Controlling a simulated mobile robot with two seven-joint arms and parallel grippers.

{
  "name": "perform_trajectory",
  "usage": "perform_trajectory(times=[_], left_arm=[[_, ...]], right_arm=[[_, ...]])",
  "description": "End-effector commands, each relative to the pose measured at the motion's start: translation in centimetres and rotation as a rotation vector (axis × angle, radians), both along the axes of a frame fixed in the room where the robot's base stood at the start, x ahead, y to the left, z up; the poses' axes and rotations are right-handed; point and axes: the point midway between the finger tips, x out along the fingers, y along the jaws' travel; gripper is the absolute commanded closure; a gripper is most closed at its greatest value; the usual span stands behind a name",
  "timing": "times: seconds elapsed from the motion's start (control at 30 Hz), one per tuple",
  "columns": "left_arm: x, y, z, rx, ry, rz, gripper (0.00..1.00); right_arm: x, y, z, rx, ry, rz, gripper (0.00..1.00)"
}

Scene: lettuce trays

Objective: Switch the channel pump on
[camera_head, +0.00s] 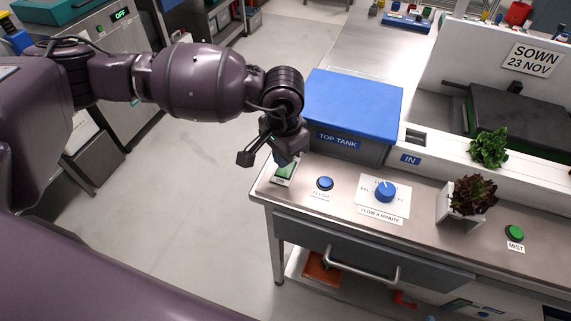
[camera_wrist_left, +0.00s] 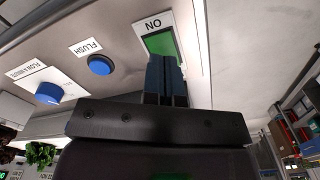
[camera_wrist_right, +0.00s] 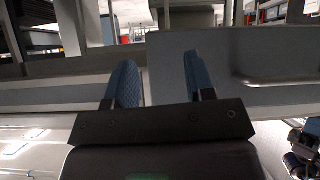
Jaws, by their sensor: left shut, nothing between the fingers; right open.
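The pump switch is a green rocker (camera_head: 285,171) on a white plate marked ON, at the left front corner of the steel bench. It also shows in the left wrist view (camera_wrist_left: 158,43), partly covered by my fingers. My left gripper (camera_head: 287,160) is shut and empty, pointing down with its fingertips at the switch (camera_wrist_left: 165,62). I cannot tell whether they touch it. My right gripper shows only in its own wrist view (camera_wrist_right: 158,68). It is open and empty, facing a grey panel.
Right of the switch are a blue FLUSH button (camera_head: 325,183), a blue flow dial (camera_head: 385,191), a potted dark lettuce (camera_head: 467,197) and a green MIST button (camera_head: 515,233). The blue-lidded TOP TANK (camera_head: 352,104) stands behind. A drawer handle (camera_head: 361,267) juts from the front.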

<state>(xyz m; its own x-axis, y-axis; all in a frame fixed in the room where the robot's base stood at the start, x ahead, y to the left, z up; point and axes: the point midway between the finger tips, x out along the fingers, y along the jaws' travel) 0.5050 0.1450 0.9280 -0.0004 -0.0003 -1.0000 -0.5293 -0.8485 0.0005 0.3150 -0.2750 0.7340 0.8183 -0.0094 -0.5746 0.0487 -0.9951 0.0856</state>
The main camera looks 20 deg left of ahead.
Motion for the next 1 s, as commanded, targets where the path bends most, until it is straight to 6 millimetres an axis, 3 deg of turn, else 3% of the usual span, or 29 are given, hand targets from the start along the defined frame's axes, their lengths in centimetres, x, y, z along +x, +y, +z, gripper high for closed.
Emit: perform_trajectory(times=[0.5, 1.0], left_arm=[[0.1, 0.0, 3.4, 0.001, -0.003, 0.000, 1.00], [0.0, 0.0, 3.5, 0.000, 0.000, 0.000, 1.00]], right_arm=[[0.5, 0.1, 1.6, 0.005, -0.020, -0.003, 0.51], [0.5, 0.1, 1.6, 0.004, -0.020, -0.003, 0.51]])
